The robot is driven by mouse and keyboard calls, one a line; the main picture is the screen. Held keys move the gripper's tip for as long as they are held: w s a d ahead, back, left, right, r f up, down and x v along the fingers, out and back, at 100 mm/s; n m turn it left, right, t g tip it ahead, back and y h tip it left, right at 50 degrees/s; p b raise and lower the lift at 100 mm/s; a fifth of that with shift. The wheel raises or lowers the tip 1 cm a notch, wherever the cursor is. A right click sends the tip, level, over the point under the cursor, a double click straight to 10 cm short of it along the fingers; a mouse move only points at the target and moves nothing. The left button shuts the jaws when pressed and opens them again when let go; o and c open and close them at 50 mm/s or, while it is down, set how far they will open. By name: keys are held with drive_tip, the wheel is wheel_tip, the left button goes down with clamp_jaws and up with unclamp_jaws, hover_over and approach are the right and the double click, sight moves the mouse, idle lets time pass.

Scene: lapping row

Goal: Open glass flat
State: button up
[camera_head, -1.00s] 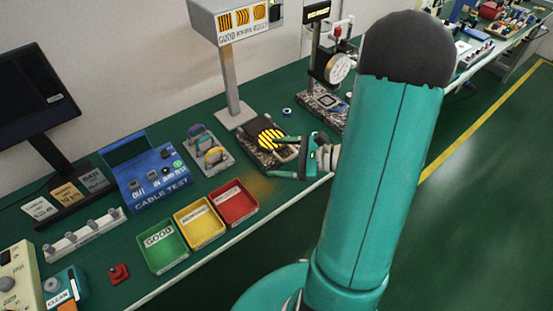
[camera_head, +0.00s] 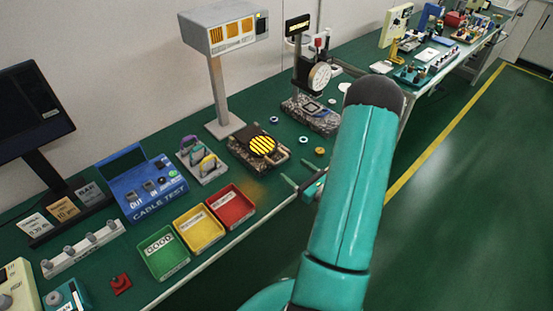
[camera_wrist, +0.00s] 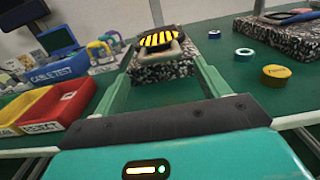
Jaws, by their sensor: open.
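The glass flat (camera_head: 263,146) is a round disc with yellow and black stripes. It lies on a speckled granite block (camera_head: 240,157) under the lamp box. In the wrist view the flat (camera_wrist: 158,38) shows ahead, between and beyond my fingertips, on its block (camera_wrist: 150,71). My gripper (camera_head: 298,172) is open and empty, its two fingers apart. It stands to the right and front of the block, near the bench edge, and does not touch the flat. In the wrist view my fingers (camera_wrist: 165,62) frame the block on both sides.
A grey lamp box (camera_head: 225,37) on a post stands behind the block. A dial gauge stand (camera_head: 318,80) on granite is at the right. Green (camera_head: 163,254), yellow (camera_head: 199,230) and red (camera_head: 232,208) trays line the front edge. Small rings and a yellow roll (camera_wrist: 276,76) lie right of the block.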

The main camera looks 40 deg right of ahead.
drive_tip(key=w, duration=0.9)
drive_tip(key=shift+a, duration=0.15)
drive_tip(key=c, duration=1.1)
